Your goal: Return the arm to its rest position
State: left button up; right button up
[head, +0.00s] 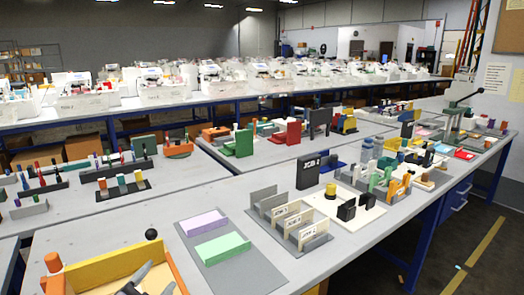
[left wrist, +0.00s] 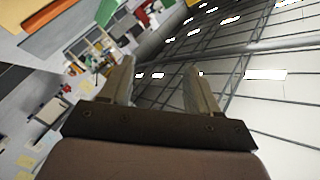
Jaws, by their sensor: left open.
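My left gripper (head: 146,281) shows at the bottom edge of the head view, in front of a yellow-walled tray (head: 105,268). Its grey fingers are apart, and most of the arm is out of frame. In the left wrist view the two fingers of the same gripper (left wrist: 160,80) stand well apart with nothing between them. That view is tilted and looks past the fingers toward the ceiling and part of the room. My right gripper is in neither view.
An orange post (head: 53,262) and a black ball knob (head: 151,234) stand by the tray. A grey mat (head: 235,268) with a purple block (head: 203,222) and a green block (head: 222,246) lies to the right. Grey dividers (head: 290,220) stand beyond.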

pick_arm(q)
jog(key=s+f+n+g+y, duration=0.1)
jog(key=s+f, duration=0.1)
jog(key=s, duration=0.1)
jog(key=s+a+f+n+g+y, duration=0.1)
jog(key=s+f+n+g, duration=0.1)
jog(key=s, duration=0.1)
jog(key=s+f+n+g+y, duration=0.1)
jog(key=s+f+n, duration=0.1)
jog(key=s, duration=0.1)
jog(key=shift+a+f+g, duration=0.2)
jog(key=shift+g, duration=0.1)
jog(key=s+f+n+g, duration=0.2)
jog(key=s+g, duration=0.3)
jog(key=s, duration=0.6)
jog(key=s+f+n+g, duration=0.2)
jog(key=s+g, duration=0.2)
jog(key=s, duration=0.6)
jog(key=w+d+f+t+h, duration=0.2)
jog(key=w+f+t, duration=0.4)
jog(key=f, duration=0.3)
jog(key=shift+d+f+t, duration=0.4)
jog(key=shift+d, duration=0.45)
